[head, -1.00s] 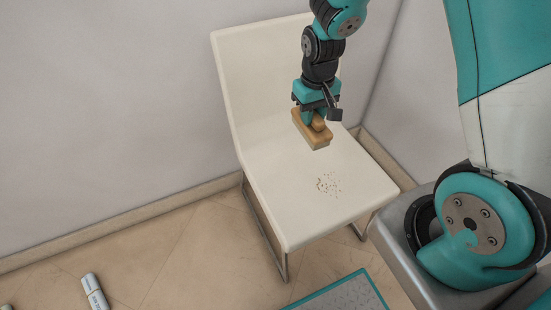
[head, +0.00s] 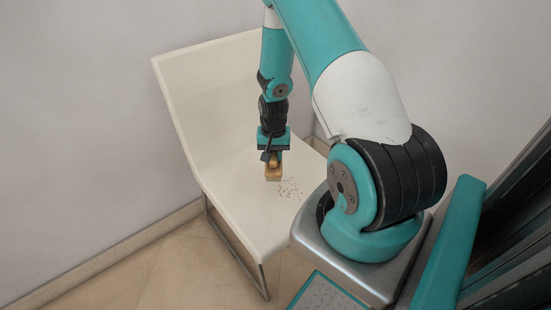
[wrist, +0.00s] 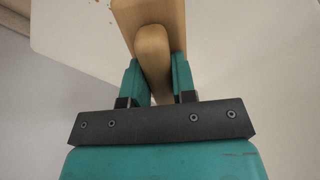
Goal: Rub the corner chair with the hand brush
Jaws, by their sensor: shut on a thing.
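The white corner chair (head: 235,213) stands against the walls, with crumbs (head: 290,189) scattered on its seat. My gripper (head: 275,163) points down over the seat, shut on the wooden hand brush (head: 273,174). The brush is just left of the crumbs in the head view; whether it touches the seat I cannot tell. In the wrist view my gripper's two teal fingers (wrist: 153,85) pinch the handle of the brush (wrist: 150,22). A few crumbs show at the upper left there. The bristles are hidden.
Walls (head: 75,100) close in behind and to the left of the chair. A skirting board (head: 100,258) runs along the floor. Dark panels (head: 515,230) stand at the right. Tiled floor (head: 180,275) is clear in front of the chair.

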